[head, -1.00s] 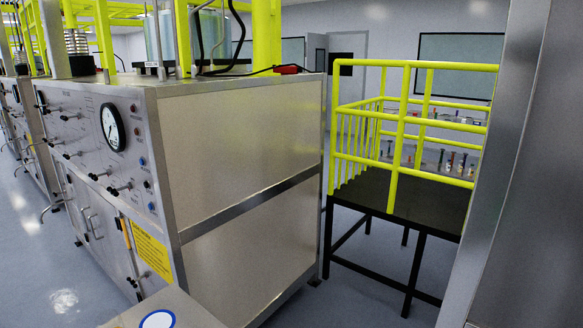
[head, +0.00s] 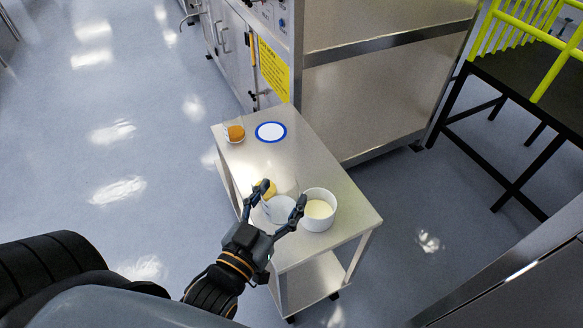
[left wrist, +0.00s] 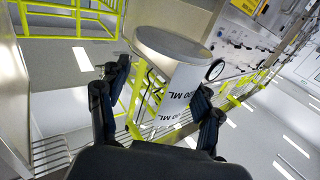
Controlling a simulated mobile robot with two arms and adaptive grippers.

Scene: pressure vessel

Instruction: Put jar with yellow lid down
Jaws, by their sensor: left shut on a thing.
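My left gripper (head: 272,203) is shut on a pale jar (head: 281,210) over the near half of a small steel cart (head: 335,178). In the left wrist view the jar (left wrist: 172,75) sits between the fingers, with a grey round end and upside-down "ML" lettering. No cart top shows against that end. A yellow patch (head: 265,189) shows at the jar's upper left in the head view; I cannot tell whether it is the lid. My right gripper is not in view.
A white cup (head: 318,210) with cream contents stands close right of the held jar. A clear container with orange contents (head: 235,133) and a blue-ringed white disc (head: 271,132) are at the cart's far end. A steel cabinet (head: 385,85) stands behind.

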